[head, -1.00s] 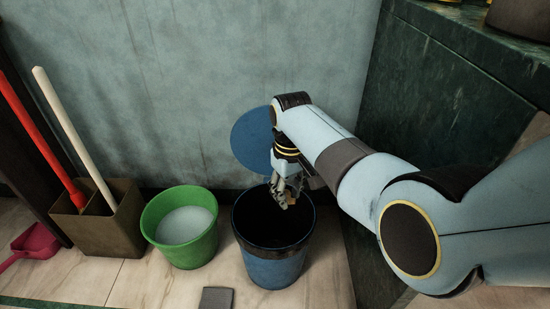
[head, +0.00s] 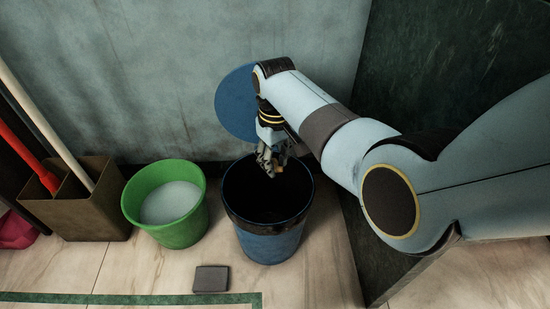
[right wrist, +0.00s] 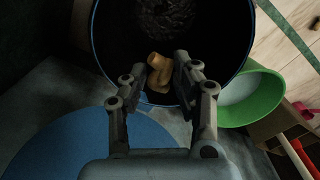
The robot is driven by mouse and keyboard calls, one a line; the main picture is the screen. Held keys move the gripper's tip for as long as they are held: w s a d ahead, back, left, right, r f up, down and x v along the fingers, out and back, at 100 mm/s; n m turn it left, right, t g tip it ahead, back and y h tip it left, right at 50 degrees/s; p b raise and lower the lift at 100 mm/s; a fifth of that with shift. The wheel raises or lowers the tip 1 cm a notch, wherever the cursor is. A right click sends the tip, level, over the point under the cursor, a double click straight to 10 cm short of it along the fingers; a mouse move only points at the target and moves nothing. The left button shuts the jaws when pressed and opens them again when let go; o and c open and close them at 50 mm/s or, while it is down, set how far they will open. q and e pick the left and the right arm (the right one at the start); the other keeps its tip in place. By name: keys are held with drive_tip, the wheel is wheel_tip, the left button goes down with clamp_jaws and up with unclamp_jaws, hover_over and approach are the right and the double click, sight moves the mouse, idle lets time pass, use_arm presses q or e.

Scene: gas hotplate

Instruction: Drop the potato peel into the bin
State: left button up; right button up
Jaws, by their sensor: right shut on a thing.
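The blue bin (head: 268,240) stands open on the floor, with its round blue lid (head: 236,103) upright behind it. My right gripper (head: 271,168) points down over the bin's opening. In the right wrist view my right gripper (right wrist: 155,88) is shut on the brown potato peel (right wrist: 158,70), which sits between the fingertips. The peel is a small brown spot in the head view (head: 270,171). Behind it the bin's dark inside (right wrist: 190,30) shows, with something greyish at the bottom that is hard to make out. My left gripper is not in view.
A green bucket (head: 190,228) with pale liquid stands left of the bin. A brown box (head: 85,215) holding a red and a pale handle is further left. A small grey block (head: 211,279) lies on the floor in front. A dark green cabinet side (head: 400,85) rises at the right.

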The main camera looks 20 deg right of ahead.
sight(275, 163)
drive_tip(key=shift+f, duration=0.2)
drive_tip(key=o, duration=0.9)
wheel_tip(275, 163, up, 12)
idle(0.4)
